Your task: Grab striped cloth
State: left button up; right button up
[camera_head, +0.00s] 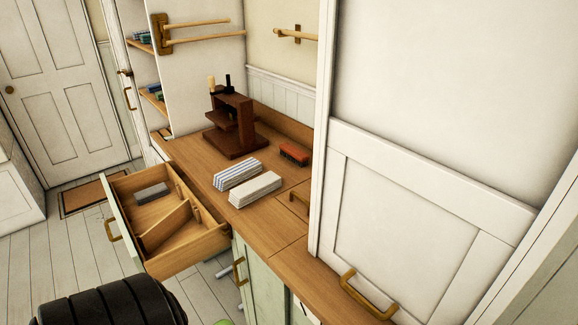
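A folded cloth with blue and white stripes (238,174) lies on the wooden counter (270,236), behind the open drawer. A second folded cloth (256,189), off-white with faint stripes, lies right beside it, nearer to me. Both lie flat on the counter's surface. Neither of my grippers is in view. A black ribbed form at the bottom left may be part of my arm; no fingers show on it.
An open drawer (205,240) with dividers and a grey block (152,193) juts out left of the cloths. A dark wooden stand (236,125) and an orange-red brush-like block (294,153) are behind them. A tall white panel (420,190) rises on the right.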

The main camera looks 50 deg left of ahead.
aim_at(229, 178)
jog(key=j+z, duration=0.15)
jog(key=j, duration=0.25)
jog(key=k+j+z, duration=0.2)
jog(key=j, duration=0.15)
jog(key=k+j+z, duration=0.15)
jog(key=j, duration=0.25)
jog(key=j+z, duration=0.2)
jog(key=j, duration=0.15)
jog(key=k+j+z, duration=0.15)
jog(key=j, duration=0.2)
jog(key=k, duration=0.05)
